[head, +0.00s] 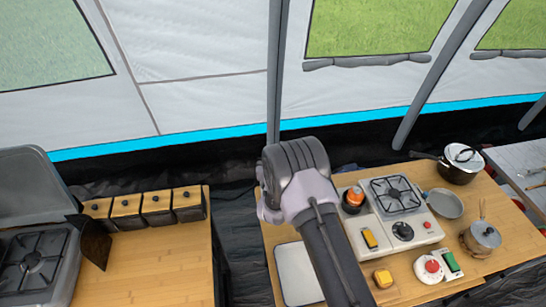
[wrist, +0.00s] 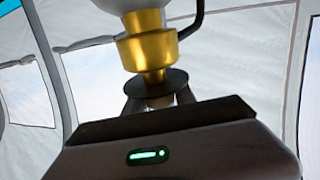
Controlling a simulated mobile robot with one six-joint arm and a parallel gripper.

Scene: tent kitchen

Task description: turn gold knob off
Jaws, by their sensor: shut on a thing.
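In the wrist view, a gold knob (wrist: 148,50) with stepped, shiny rings hangs from a pale body at the top. A dark round disc (wrist: 157,84) sits at its lower end. My gripper (wrist: 158,101) points up at it from below, its fingers on either side of a small piece just under the disc, closed on the knob's lower end. The fingertips are partly hidden by the disc and the dark gripper body. In the head view, my arm reaches up from the bottom middle; the fingers and the gold knob cannot be made out there.
To the right in the head view, a wooden table holds a white stove (head: 404,232), a dark pot (head: 457,172), a grey pan (head: 446,204) and a pale tray (head: 297,276). A left counter carries several wooden-lidded boxes (head: 157,205) and another burner (head: 33,262). Tent walls stand behind.

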